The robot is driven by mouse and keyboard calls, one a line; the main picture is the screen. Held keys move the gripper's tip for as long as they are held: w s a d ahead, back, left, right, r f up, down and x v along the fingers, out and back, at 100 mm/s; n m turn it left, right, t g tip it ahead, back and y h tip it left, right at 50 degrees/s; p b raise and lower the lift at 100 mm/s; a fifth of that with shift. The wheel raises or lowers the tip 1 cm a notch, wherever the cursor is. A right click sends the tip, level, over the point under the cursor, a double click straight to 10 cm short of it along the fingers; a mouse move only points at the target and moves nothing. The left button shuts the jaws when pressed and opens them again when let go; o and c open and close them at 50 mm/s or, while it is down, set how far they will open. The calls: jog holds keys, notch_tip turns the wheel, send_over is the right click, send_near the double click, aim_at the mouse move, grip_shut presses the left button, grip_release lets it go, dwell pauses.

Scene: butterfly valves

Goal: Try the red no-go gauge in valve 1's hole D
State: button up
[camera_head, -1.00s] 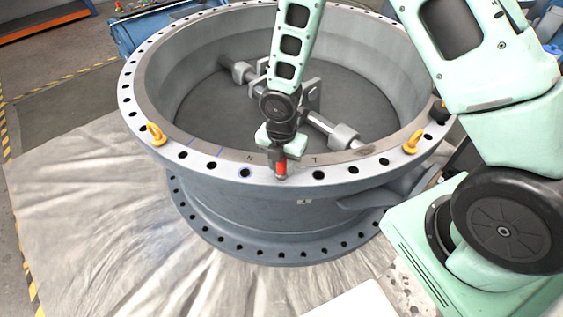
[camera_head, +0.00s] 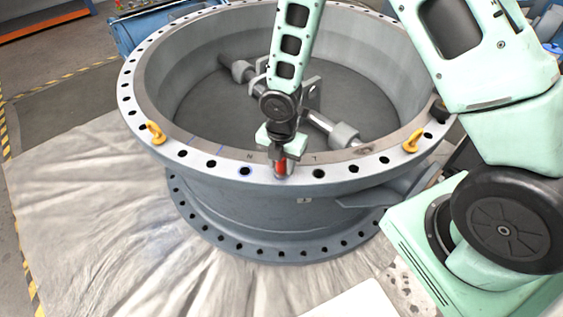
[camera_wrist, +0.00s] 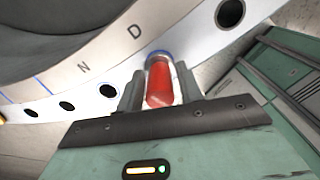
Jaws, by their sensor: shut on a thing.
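Valve 1 is the large grey ring-shaped body (camera_head: 250,200) with a flange of holes around its rim. My gripper (camera_wrist: 160,92) is shut on the red gauge (camera_wrist: 160,85), held between its two grey fingers at the near flange. The gauge shows as a small red piece (camera_head: 281,167) in the head view. In the wrist view its far end meets a blue ring beside the letter D (camera_wrist: 135,31). The hole there is hidden behind the gauge; I cannot tell whether the tip is inside it.
An open hole (camera_wrist: 107,91) by the letter N (camera_wrist: 84,68) and another open hole (camera_wrist: 231,13) flank the gauge. Yellow lifting eyes (camera_head: 155,134) (camera_head: 413,142) stand on the flange either side. A crumpled sheet (camera_head: 90,220) covers the floor at left.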

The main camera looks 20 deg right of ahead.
jog(key=shift+r, duration=0.1)
jog(key=shift+r+p, duration=3.25)
